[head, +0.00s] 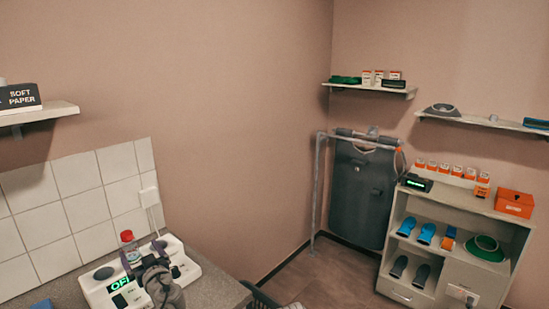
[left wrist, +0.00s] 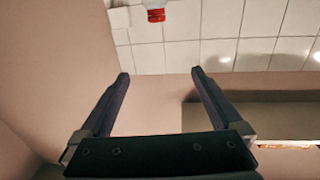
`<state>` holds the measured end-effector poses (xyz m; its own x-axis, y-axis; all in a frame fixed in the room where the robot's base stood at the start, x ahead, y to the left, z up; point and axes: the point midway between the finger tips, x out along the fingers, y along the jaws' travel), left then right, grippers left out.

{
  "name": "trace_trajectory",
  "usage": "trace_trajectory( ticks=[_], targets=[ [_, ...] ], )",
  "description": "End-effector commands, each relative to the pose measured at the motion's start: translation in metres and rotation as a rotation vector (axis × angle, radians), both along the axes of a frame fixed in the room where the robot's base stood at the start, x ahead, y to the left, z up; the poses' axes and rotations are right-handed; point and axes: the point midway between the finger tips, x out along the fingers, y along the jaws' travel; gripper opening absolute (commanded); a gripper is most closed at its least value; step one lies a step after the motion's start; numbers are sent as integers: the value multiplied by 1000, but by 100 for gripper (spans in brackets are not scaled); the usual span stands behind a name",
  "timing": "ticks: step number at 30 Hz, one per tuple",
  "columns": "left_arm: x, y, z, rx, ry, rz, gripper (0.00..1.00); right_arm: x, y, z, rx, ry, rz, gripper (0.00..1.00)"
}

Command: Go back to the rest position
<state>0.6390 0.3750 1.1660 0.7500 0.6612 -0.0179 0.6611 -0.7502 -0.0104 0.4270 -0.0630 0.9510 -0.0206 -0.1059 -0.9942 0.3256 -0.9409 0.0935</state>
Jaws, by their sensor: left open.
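My left gripper (head: 144,255) is at the lower left of the head view, over or in front of a white device on the counter. In the left wrist view the left gripper (left wrist: 160,74) has its two dark fingers wide apart with nothing between them. A red-capped thing (head: 127,236) shows just behind the fingers in the head view. A red and clear thing (left wrist: 155,14) is at the top of the left wrist view, beyond the fingertips. My right gripper is in neither view.
The white device (head: 95,291) with a green display sits on a grey counter (head: 218,287) against white tiles (head: 75,208). A shelf unit (head: 458,270) with blue shoes and orange boxes stands at right. A dark apron (head: 361,190) hangs beside it. The floor between is partly clear.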

Motion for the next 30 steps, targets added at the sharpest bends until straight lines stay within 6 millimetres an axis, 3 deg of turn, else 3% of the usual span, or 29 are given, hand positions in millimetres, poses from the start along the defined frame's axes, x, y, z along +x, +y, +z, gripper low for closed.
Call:
trace_trajectory(
  ticks=[10, 17, 20, 23, 27, 30],
  targets=[
    [-11, -20, -38, -44, 130, 53, 100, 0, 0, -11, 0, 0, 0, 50],
    [-29, -55, -95, -109, 354, 76, 100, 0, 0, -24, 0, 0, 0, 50],
    [-43, -82, -131, -147, 515, 57, 100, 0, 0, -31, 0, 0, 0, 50],
    [-65, -123, -175, -191, 731, -6, 100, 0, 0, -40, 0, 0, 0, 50],
    [-109, -192, -231, -238, 1076, -183, 100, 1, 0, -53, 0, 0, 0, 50],
    [-142, -238, -258, -252, 1286, -342, 100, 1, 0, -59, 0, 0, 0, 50]
  ],
)
